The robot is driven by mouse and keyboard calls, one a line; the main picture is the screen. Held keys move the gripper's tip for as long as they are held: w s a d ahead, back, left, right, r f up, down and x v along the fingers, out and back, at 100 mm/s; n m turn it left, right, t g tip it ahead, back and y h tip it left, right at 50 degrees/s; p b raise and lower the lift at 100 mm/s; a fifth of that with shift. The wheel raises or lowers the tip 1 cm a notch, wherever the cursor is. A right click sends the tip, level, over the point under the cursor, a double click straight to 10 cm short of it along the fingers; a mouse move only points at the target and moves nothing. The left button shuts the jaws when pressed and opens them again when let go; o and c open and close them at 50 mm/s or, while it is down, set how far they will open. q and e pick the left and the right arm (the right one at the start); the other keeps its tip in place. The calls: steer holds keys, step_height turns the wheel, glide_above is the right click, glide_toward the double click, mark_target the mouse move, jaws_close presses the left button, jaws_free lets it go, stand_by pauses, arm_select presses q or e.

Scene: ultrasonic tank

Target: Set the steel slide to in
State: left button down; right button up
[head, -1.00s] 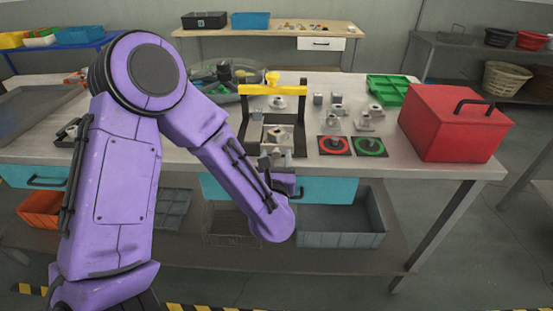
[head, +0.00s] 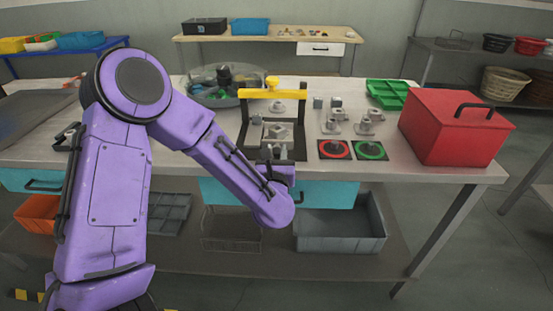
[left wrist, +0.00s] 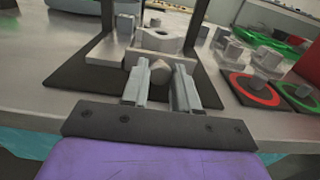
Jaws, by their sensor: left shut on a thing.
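The steel slide (head: 276,131) sits on a black base plate (head: 243,141) inside a black frame with a yellow crossbar (head: 273,93). In the left wrist view the slide is a pale plate with a raised holed part (left wrist: 158,40) and a grey faceted knob (left wrist: 160,71) at its near end. My left gripper (left wrist: 158,85) is shut on the knob, with one finger on each side. In the head view the left gripper (head: 278,153) is at the near side of the frame, partly hidden by my purple arm. My right gripper is not in view.
Right of the frame are a red-ringed pad (head: 334,149), a green-ringed pad (head: 370,150) and several small steel parts. A red box (head: 455,127) stands at the table's right end. A green tray (head: 388,94) and a round grey tub (head: 216,98) are farther back.

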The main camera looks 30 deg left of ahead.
arm_select(q)
steer(key=c, duration=0.9)
jaws_free()
steer(key=shift+o, duration=0.2)
steer(key=shift+s, duration=0.1)
steer(key=p+v, duration=0.1)
steer(key=v, duration=0.9)
steer(key=shift+s+d, duration=0.15)
steer(key=shift+d, duration=0.1)
